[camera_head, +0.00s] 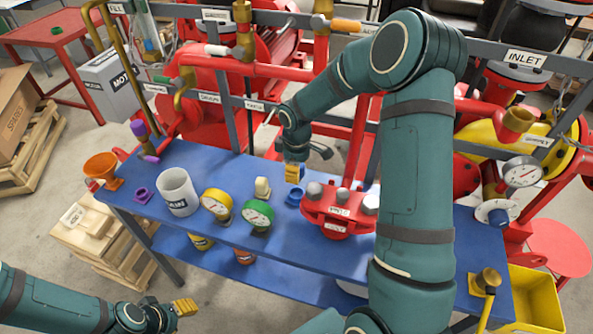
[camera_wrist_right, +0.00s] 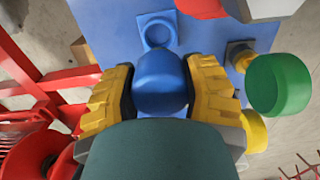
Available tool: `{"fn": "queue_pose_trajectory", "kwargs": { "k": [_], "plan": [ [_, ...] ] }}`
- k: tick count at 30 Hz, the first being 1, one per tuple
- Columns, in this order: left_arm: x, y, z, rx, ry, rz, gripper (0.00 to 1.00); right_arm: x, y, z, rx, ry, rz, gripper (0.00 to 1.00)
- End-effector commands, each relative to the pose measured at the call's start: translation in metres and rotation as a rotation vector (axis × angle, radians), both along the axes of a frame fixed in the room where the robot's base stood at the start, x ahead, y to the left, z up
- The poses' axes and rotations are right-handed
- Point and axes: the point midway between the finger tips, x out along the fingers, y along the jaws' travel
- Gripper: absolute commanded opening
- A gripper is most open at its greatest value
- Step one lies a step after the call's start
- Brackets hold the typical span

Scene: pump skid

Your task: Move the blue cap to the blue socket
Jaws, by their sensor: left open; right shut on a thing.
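The blue cap (camera_wrist_right: 160,80) is held between the yellow fingers of my right gripper (camera_wrist_right: 160,92), which is shut on it. In the head view my right gripper (camera_head: 294,173) points down above the blue table, and the cap is mostly hidden by its fingers. The blue socket (camera_head: 295,197) is a low ring with a square base on the table, just below the gripper. In the right wrist view the socket (camera_wrist_right: 158,31) lies beyond the cap, apart from it. My left gripper (camera_head: 184,307) is open and empty, in front of the table at lower left.
Near the socket stand a red flanged part (camera_head: 338,207), a green-rimmed gauge (camera_head: 258,215), a yellow-rimmed gauge (camera_head: 216,203) and a pale cap (camera_head: 262,188). A white mug-like container (camera_head: 177,191) and a purple socket (camera_head: 143,194) are further left. Red pipework rises behind.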

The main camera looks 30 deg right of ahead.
Motion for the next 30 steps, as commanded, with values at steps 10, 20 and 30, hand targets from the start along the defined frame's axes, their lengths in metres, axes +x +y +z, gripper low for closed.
{"fn": "queue_pose_trajectory", "kwargs": {
  "k": [10,20,30],
  "plan": [
    [0.000,-0.001,-0.015,0.002,0.002,-0.002,0.47,0.000,0.000,-0.019,-0.001,0.001,0.000,0.03],
    [-0.005,-0.002,-0.037,0.000,0.012,-0.011,0.47,0.000,0.000,-0.049,-0.001,0.001,0.001,0.03],
    [-0.006,-0.003,-0.038,0.000,0.015,-0.014,0.47,0.000,0.000,-0.052,-0.001,-0.001,0.000,0.03]
  ]
}}
